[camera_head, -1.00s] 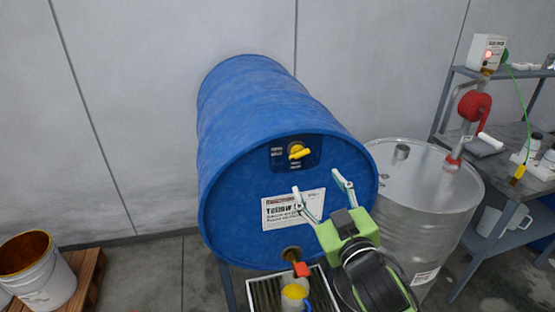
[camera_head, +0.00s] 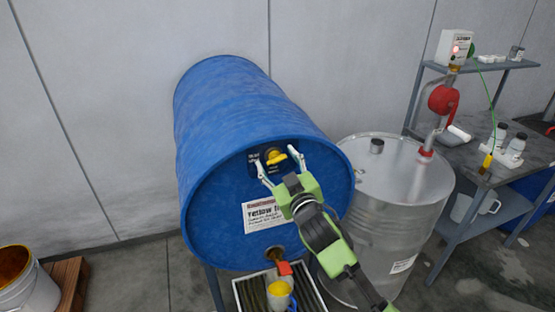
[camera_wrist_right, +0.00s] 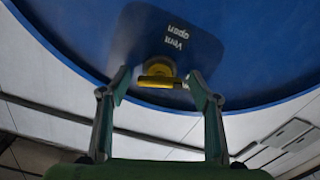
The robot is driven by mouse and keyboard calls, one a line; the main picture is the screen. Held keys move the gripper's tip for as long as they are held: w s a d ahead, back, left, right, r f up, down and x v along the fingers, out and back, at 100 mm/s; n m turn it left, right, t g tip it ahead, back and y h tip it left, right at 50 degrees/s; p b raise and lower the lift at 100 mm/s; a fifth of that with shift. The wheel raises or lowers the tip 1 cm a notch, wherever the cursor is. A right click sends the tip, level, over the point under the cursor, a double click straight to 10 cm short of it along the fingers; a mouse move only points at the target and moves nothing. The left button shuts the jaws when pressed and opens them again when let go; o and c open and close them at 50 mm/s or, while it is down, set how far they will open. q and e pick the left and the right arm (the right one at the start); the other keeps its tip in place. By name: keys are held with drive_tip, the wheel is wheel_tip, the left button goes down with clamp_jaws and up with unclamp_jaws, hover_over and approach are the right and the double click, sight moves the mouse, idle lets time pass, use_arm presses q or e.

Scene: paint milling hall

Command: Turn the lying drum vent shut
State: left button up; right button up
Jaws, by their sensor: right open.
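The blue drum (camera_head: 235,110) lies on its side with its round end facing me. Its yellow vent knob (camera_head: 276,157) sits on a dark plate near the top of that end. My right gripper (camera_head: 279,169) is open, with one fingertip on either side of the vent. In the right wrist view the yellow vent handle (camera_wrist_right: 158,81) lies crosswise between the open fingers (camera_wrist_right: 160,85), apart from both as far as I can tell. The plate (camera_wrist_right: 165,40) reads "Vent open", upside down; its other lettering is hidden. My left gripper is not in view.
A red-handled tap (camera_head: 284,268) is low on the drum end, above a grated tray (camera_head: 251,297) holding a yellow-topped vessel (camera_head: 279,288). A steel drum (camera_head: 395,200) with a red pump stands close on the right, beside a bench (camera_head: 475,165). A pail (camera_head: 30,288) is at left.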

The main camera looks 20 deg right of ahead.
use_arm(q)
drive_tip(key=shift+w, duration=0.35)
use_arm(e)
drive_tip(key=shift+c, duration=0.4)
drive_tip(key=c, duration=1)
drive_tip(key=shift+m, duration=2)
drive_tip(key=shift+c, duration=0.2)
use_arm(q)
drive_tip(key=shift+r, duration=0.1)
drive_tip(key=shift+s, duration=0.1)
use_arm(e)
drive_tip(key=o, duration=1.1)
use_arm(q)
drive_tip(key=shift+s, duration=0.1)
